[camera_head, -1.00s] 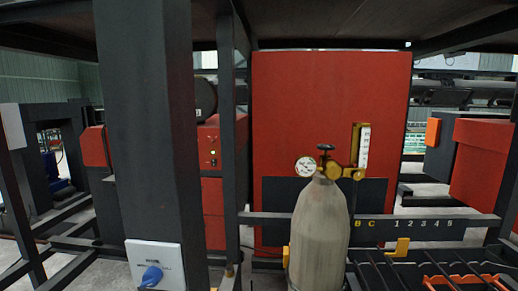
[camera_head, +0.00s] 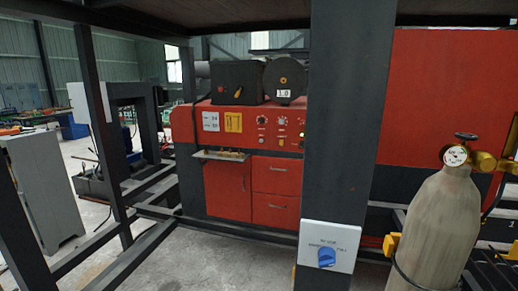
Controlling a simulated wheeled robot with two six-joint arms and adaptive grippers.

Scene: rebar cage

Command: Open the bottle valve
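The grey-beige gas bottle (camera_head: 437,230) stands upright at the right of the head view, its lower end cut off by the frame. The dark valve handwheel (camera_head: 467,136) sits on top of it. A round white pressure gauge (camera_head: 455,156) and a brass regulator (camera_head: 486,162) are beside the valve; the regulator is partly cut off at the right edge. Neither of my grippers shows in the view.
A dark steel post (camera_head: 345,120) stands left of the bottle and bears a white switch plate with a blue knob (camera_head: 326,257). A red cabinet (camera_head: 228,187) with drawers stands behind. Dark frame beams (camera_head: 105,262) cross the left side. A grey box (camera_head: 44,190) stands far left.

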